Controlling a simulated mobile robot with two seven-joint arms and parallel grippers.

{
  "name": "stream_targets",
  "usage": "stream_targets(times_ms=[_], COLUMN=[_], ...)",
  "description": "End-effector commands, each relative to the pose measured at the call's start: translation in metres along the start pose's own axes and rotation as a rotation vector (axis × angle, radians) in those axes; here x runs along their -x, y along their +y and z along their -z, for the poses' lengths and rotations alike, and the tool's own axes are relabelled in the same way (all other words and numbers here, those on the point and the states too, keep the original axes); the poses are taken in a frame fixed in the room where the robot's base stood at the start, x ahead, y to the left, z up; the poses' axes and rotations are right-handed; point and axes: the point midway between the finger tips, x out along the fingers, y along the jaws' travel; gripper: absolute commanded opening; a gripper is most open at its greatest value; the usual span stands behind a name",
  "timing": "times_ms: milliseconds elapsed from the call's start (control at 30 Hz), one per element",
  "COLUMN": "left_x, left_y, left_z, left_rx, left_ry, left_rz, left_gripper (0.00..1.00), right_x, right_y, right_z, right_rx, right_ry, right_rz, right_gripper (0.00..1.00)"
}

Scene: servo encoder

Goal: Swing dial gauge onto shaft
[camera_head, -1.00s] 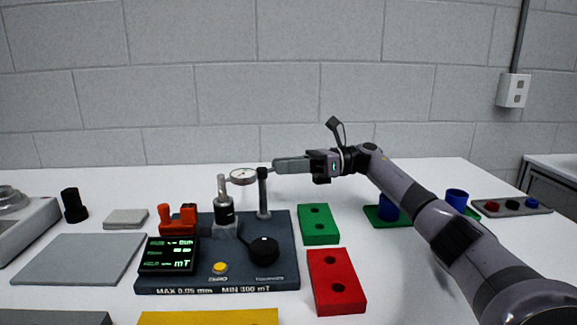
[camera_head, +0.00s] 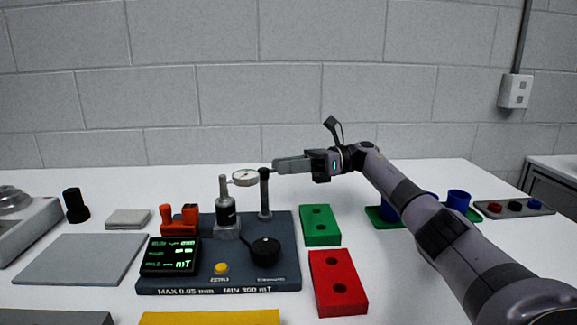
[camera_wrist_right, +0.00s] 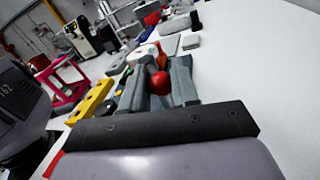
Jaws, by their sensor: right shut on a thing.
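The dial gauge (camera_head: 245,178) is a small round white-faced dial held at the top of a dark upright post (camera_head: 265,195) on the dark test base (camera_head: 285,255). The grey shaft (camera_head: 223,187) stands upright on the motor (camera_head: 226,213), left of the post. The gauge's left end is close to the shaft; I cannot tell whether they touch. My right gripper (camera_head: 277,165) is at the post top, reaching in from the right. In the right wrist view, its fingers (camera_wrist_right: 160,80) are shut on a red knob (camera_wrist_right: 160,83). My left gripper is not in view.
An orange clamp (camera_head: 180,219), a display (camera_head: 169,255), a yellow button (camera_head: 221,268) and a black knob (camera_head: 265,251) are on the base. A green block (camera_head: 319,238) and a red block (camera_head: 337,295) lie right of it. Blue cups (camera_head: 458,199) stand farther right.

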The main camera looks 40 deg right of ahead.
Motion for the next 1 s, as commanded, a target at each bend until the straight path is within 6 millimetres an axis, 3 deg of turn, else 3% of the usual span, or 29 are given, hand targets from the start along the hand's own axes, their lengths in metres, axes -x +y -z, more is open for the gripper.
stream_targets(times_ms=[667, 700, 767, 1000], left_x=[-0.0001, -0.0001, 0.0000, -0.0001], left_y=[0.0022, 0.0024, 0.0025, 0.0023], left_z=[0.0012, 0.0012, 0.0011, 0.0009], left_rx=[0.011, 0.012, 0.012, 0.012], left_ry=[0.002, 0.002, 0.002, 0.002], left_rz=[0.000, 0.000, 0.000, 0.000], left_gripper=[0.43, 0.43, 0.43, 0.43], right_x=[-0.0012, -0.0012, -0.0012, -0.0006], right_y=[-0.0029, -0.0028, -0.0028, -0.0025], right_z=[-0.0053, -0.0053, -0.0049, -0.0027], right_rx=[0.006, 0.006, 0.006, 0.003], right_ry=[-0.015, -0.015, -0.015, -0.009], right_rz=[0.012, 0.011, 0.011, 0.010], right_gripper=[0.00, 0.36, 0.53, 0.53])
